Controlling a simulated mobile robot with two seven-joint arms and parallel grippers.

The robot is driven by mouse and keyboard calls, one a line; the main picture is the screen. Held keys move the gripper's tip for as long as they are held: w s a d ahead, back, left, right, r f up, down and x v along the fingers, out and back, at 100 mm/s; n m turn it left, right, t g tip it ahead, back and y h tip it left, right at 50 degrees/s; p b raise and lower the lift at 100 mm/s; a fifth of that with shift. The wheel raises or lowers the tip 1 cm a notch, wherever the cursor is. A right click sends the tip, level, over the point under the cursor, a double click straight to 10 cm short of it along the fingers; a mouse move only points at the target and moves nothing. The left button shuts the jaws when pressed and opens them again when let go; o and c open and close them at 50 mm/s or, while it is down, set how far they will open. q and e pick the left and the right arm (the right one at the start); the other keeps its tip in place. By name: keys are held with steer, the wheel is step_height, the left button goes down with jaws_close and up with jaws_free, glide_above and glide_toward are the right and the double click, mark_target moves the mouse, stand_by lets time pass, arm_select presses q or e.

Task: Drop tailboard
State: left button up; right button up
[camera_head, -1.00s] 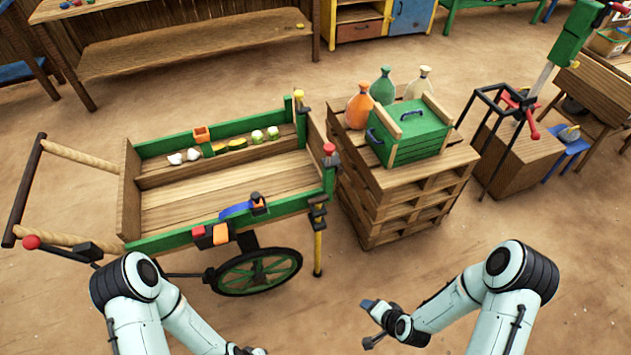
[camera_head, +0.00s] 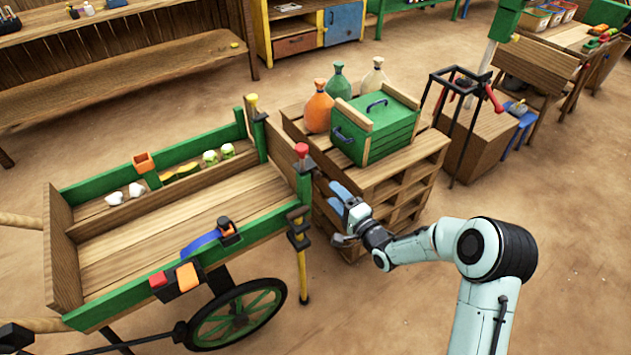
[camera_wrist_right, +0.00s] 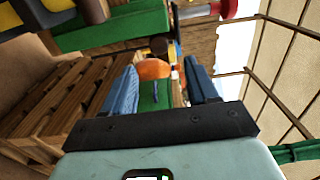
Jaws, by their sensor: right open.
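The tailboard (camera_head: 283,148) is a wooden board standing upright across the right end of the green-sided cart (camera_head: 122,312). A yellow-topped latch (camera_head: 255,112) stands at its far end and a red-topped latch (camera_head: 302,158) at its near end. My right gripper (camera_head: 338,198) is open and empty, just right of the near corner, apart from the latch in the head view. In the right wrist view its two blue fingers (camera_wrist_right: 162,90) are spread. A red cap (camera_wrist_right: 213,9) shows above them there. My left gripper is out of view.
Right of the tailboard stand stacked pallets (camera_head: 400,168) with a green crate (camera_head: 378,130) and several sacks (camera_head: 318,112). The gap between cart and pallets is narrow. The cart holds vegetables and a blue item (camera_head: 200,243). The floor in front of the pallets is clear.

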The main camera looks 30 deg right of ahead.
mark_target(318, 177)
steer(key=w, duration=0.2)
steer(key=w+b, duration=0.1)
steer(key=w, duration=0.4)
steer(key=shift+w+a+f+b, duration=0.1)
steer(key=shift+w+a+b, duration=0.25)
steer(key=shift+a, duration=0.05)
steer(key=shift+w, duration=0.45)
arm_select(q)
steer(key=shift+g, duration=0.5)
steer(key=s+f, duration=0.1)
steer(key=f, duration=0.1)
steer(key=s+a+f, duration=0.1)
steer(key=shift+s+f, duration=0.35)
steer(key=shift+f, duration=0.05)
arm_select(e)
jaws_close()
